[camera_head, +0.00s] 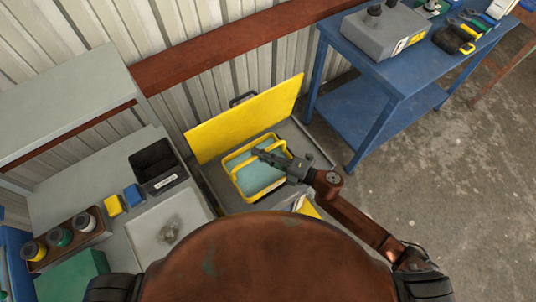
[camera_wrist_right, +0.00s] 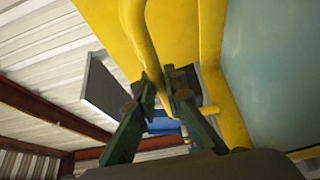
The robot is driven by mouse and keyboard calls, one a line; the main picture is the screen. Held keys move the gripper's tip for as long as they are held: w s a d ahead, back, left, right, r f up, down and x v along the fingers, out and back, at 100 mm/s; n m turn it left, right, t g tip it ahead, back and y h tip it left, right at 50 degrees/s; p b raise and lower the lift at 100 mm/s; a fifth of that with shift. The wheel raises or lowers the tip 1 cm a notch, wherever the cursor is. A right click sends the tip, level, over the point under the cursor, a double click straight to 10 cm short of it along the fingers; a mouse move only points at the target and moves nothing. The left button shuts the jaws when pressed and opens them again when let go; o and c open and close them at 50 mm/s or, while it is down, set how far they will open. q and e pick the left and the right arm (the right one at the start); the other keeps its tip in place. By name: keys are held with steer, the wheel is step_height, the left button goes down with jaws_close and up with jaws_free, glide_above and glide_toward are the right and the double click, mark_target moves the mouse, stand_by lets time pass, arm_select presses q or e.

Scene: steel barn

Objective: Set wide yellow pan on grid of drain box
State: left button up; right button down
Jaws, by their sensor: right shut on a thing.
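The wide yellow pan (camera_head: 230,160), with a yellow rim and bar and a pale teal inside (camera_head: 258,178), is at the centre of the head view. It shows in the wrist view as yellow tubing (camera_wrist_right: 210,60) beside a teal surface. My right gripper (camera_head: 262,155) reaches over it from the right and is shut on its yellow bar (camera_wrist_right: 140,35). The grey drain box (camera_head: 318,150) lies around and below the pan, with a yellow panel (camera_head: 245,118) standing at its back. The grid is hidden; I cannot tell whether the pan touches it. My left gripper is out of view.
A blue table (camera_head: 400,70) with a grey case (camera_head: 383,32) stands at right. The left bench holds a black bin (camera_head: 158,165), a pale tray (camera_head: 140,235) and a spool rack (camera_head: 70,247). A corrugated wall closes the back. The floor at right is clear.

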steer(key=w+d+f, duration=0.1)
steer(key=f, duration=0.1)
steer(key=w+f+b, duration=0.1)
steer(key=w+f, duration=0.1)
steer(key=w+d+f, duration=0.1)
steer(key=w+f, duration=0.1)
steer(key=shift+w+d+b, duration=0.1)
steer(key=shift+d+b, duration=0.25)
steer(key=shift+b, duration=0.05)
steer(key=shift+f+b, duration=0.3)
steer(key=shift+f, duration=1.3)
steer(key=c, duration=2.5)
jaws_free()
steer(key=shift+f, duration=0.25)
steer(key=o, duration=0.5)
steer(key=shift+r, duration=0.1)
steer(key=shift+r, duration=0.15)
steer(key=v, duration=1.2)
